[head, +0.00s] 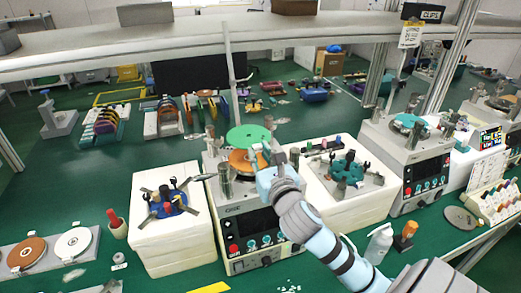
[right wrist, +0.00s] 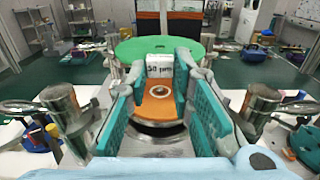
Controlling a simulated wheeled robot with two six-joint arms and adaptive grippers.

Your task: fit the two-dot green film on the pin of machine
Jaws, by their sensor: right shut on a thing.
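The green film (head: 248,136) is a round disc held above the middle machine (head: 243,240). My right gripper (head: 268,160) is shut on its near edge. In the right wrist view, the green film (right wrist: 130,47) reaches out beyond my fingers, with a white printed label by the fingertips. Its dots are too small to make out. Below it lies an orange disc (head: 240,164) on the machine's top, which also shows between my fingers (right wrist: 158,108). A small round ring or pin (right wrist: 158,92) marks the orange disc's middle. My left gripper is not in view.
Metal posts (right wrist: 62,108) stand beside the machine's top. White blocks with a blue-hubbed holder (head: 168,205) and a teal holder (head: 347,172) flank it. A second machine (head: 405,155) stands right. Orange and white discs (head: 73,243) lie at left. A shelf (head: 180,45) crosses above.

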